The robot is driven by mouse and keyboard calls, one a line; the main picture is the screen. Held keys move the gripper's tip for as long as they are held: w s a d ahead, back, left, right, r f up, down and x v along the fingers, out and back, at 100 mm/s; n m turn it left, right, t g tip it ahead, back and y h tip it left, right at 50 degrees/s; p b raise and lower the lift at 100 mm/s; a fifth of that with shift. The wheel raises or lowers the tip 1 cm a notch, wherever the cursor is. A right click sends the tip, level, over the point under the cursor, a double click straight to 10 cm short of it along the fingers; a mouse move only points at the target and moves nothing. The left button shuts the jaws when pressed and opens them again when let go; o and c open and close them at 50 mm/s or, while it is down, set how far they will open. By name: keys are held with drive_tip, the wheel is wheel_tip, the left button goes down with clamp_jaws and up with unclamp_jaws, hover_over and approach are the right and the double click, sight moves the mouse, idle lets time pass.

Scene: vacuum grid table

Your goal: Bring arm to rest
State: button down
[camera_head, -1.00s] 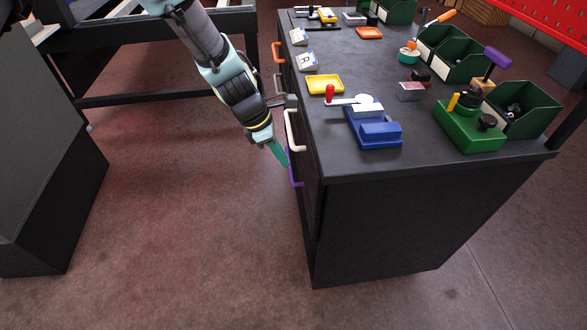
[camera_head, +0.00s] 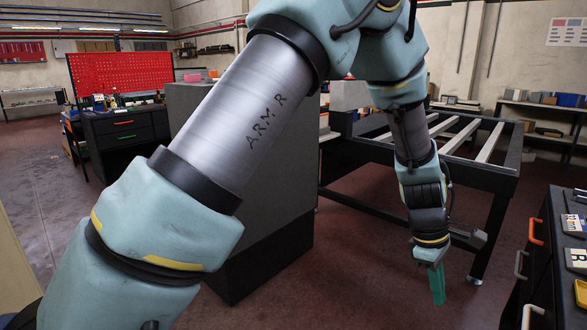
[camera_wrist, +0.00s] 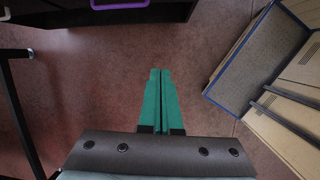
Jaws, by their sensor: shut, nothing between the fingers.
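My gripper (camera_head: 437,285) hangs at the end of my arm on the right side of the head view, with its green fingers pointing down. In the wrist view my gripper (camera_wrist: 160,75) shows its two green fingers side by side, closed together with nothing between them. Bare reddish floor (camera_wrist: 110,85) lies beneath the fingertips. The gripper is apart from the dark drawer cabinet (camera_head: 545,262) to its right.
The cabinet has an orange handle (camera_head: 536,231) and pale handles; a purple handle (camera_wrist: 120,4) shows in the wrist view. A dark frame table (camera_head: 495,185) stands behind the gripper. A grey cabinet (camera_head: 275,190) stands behind my arm. Open floor lies left.

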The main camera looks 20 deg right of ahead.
drive_tip(key=w+a+r+m+t, duration=0.1)
drive_tip(key=w+a+r+m, duration=0.15)
drive_tip(key=w+a, duration=0.85)
drive_tip(key=w+a+r+m+t, duration=0.15)
drive_tip(key=w+a+r, duration=0.4)
drive_tip(key=a, duration=0.85)
drive_tip(key=s+a+r+m+t+y, duration=0.1)
drive_tip(key=a+m+y, duration=0.1)
drive_tip(key=a, duration=2)
drive_tip(key=shift+s+a+r, duration=0.15)
drive_tip(key=shift+a+r, duration=0.1)
drive_tip(key=shift+a, duration=0.1)
drive_tip(key=shift+t, duration=0.25)
